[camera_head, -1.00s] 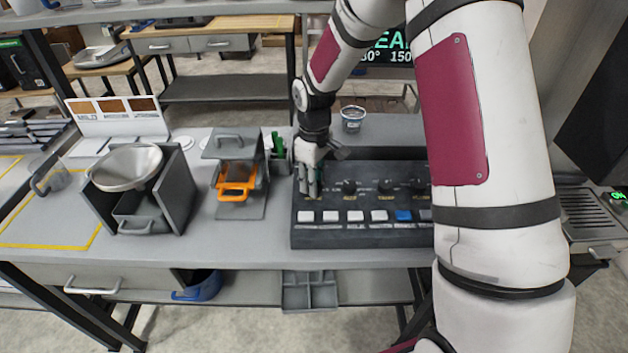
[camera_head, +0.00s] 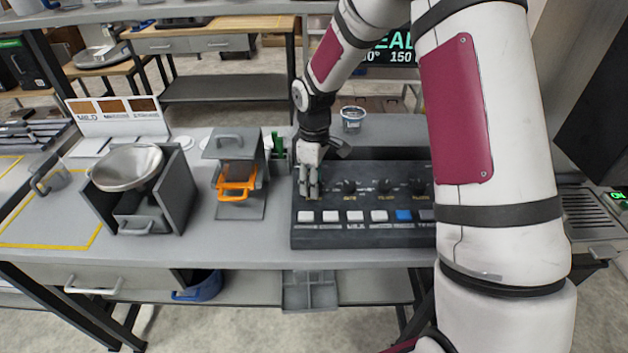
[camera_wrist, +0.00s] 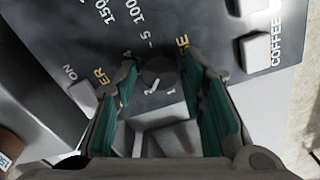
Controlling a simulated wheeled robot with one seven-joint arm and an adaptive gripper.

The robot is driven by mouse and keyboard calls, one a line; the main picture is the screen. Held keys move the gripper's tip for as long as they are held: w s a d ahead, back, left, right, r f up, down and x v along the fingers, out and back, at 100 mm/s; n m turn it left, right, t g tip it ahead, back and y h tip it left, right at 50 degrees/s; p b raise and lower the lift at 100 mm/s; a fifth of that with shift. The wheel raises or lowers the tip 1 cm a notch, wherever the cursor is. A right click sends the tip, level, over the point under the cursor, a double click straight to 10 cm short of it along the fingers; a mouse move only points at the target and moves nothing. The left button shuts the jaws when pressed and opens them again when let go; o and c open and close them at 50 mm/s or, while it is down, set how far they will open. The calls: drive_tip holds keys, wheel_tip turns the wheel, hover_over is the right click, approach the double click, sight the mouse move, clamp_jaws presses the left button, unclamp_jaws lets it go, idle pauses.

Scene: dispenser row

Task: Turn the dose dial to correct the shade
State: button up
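The dark control panel (camera_head: 365,235) lies on the bench, with a row of black dials and a row of pale buttons plus a blue one. My gripper (camera_head: 309,196) points down over its left end and hides the leftmost dial there. In the wrist view a dark round dial (camera_wrist: 158,73) sits between the two teal-padded fingers of my gripper (camera_wrist: 158,75). The fingers are apart, one on each side, with what looks like a gap to the dial. Printed labels beside it are partly covered, so its full name cannot be read. A card with brown shade swatches (camera_head: 117,125) stands at the back left.
Left of the panel are a grey stand with an orange-handled drawer (camera_head: 236,188), a metal bowl (camera_head: 128,167) in a grey holder, and a green item in a small holder (camera_head: 278,147). A small cup (camera_head: 352,117) stands behind the panel. My arm covers the panel's right end.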

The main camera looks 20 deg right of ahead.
idle(0.3)
wheel_tip(320, 180, up, 12)
idle(0.5)
idle(0.3)
drive_tip(key=s+r+m+t, duration=0.4)
drive_tip(key=s+r+m, duration=0.3)
drive_tip(key=s+r, duration=1.05)
drive_tip(key=s+m, duration=0.1)
drive_tip(key=s, duration=0.2)
drive_tip(key=s+f+m+t, duration=0.1)
drive_tip(key=s, duration=0.3)
drive_tip(key=s+f+m, duration=0.1)
drive_tip(key=s, duration=0.2)
drive_tip(key=shift+s+f, duration=0.25)
drive_tip(key=shift+s, duration=0.1)
